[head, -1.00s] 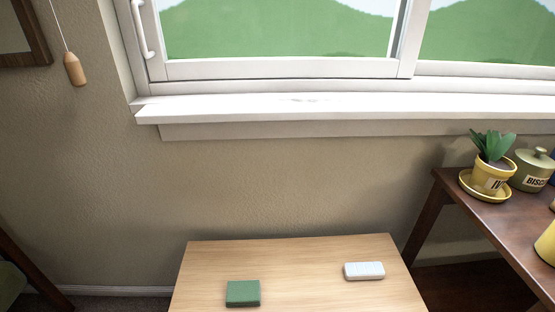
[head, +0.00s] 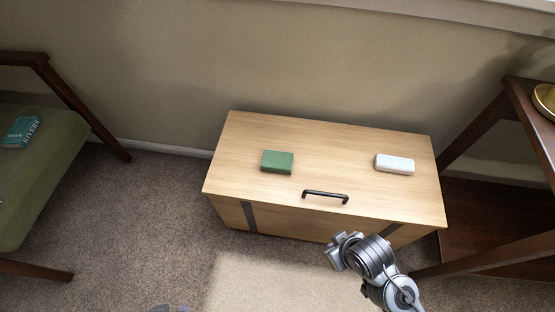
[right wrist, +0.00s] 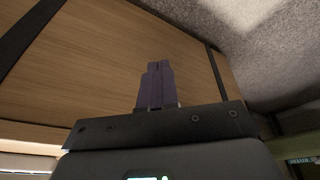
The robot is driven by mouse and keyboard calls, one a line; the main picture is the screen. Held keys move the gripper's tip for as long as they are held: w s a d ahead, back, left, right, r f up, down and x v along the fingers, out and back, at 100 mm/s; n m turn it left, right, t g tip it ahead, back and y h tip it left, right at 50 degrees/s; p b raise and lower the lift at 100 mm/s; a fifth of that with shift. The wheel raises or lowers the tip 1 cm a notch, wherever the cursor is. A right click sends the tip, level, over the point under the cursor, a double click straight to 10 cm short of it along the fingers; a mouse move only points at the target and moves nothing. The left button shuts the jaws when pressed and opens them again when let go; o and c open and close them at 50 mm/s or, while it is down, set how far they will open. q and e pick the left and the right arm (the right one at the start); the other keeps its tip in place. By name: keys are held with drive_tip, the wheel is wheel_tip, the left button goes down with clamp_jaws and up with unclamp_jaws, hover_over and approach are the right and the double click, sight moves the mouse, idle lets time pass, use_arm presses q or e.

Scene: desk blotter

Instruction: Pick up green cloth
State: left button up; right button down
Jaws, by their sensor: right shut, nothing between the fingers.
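The green cloth (head: 277,161), a small folded block-like square, lies flat on the left part of a light wooden chest's lid (head: 330,150) in the head view. My right gripper (head: 340,249) is below and right of it, in front of the chest's front face and apart from the cloth. In the right wrist view its dark fingers (right wrist: 156,84) are together and empty, with the wooden chest behind them. The cloth does not show there. My left gripper is not clearly seen; only a grey sliver shows at the head view's bottom edge.
A white block (head: 394,164) lies on the lid's right part. A dark handle (head: 326,197) stands at the lid's front edge. A green-seated chair (head: 40,175) with a teal book is at left, a dark wooden table (head: 520,120) at right. Carpet is clear left of the chest.

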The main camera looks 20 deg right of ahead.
drive_tip(key=shift+c, duration=0.6)
unclamp_jaws()
drive_tip(key=shift+d, duration=0.1)
